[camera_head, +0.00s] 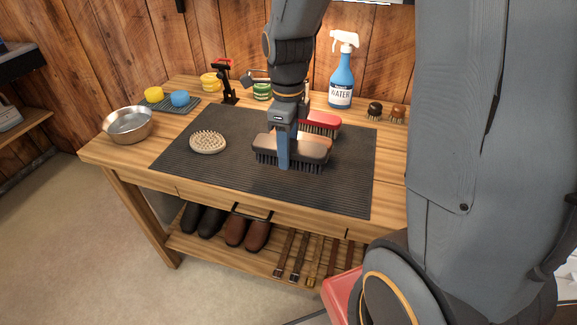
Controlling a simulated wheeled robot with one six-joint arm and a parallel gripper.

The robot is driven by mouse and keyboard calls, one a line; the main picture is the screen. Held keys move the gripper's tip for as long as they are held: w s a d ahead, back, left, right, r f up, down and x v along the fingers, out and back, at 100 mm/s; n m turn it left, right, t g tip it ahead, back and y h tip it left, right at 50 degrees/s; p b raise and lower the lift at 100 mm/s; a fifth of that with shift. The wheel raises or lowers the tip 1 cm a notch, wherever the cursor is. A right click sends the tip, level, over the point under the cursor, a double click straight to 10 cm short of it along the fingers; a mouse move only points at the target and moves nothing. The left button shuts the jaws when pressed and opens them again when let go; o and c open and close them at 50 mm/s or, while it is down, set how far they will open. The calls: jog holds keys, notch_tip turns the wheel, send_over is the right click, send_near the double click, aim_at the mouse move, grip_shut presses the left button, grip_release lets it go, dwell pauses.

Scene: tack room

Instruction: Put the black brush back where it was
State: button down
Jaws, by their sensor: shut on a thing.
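The black brush (310,153) is a long block with dark bristles pointing down. It is over the dark ribbed mat (220,175) on the wooden bench. My gripper (284,155) comes down from above and is shut on the black brush across its middle. I cannot tell whether the bristles touch the mat or hang just above it. A round pale brush (208,142) lies bristles up on the left part of the mat.
A metal bowl (128,124) stands at the bench's left. Yellow and blue sponges lie on a tray (186,107). Tins and a blue spray bottle (341,78) stand along the back, with two small brushes (375,110) at right. The mat's front left is clear.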

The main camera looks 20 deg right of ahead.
jog(key=shift+f+p, duration=0.35)
jog(key=shift+f, duration=2.5)
jog(key=shift+f, duration=0.1)
jog(key=c, duration=0.9)
grip_release()
notch_tip(320, 180, up, 12)
jog(key=shift+r+b, duration=0.15)
jog(key=shift+b, duration=0.75)
jog(key=shift+s, duration=0.1)
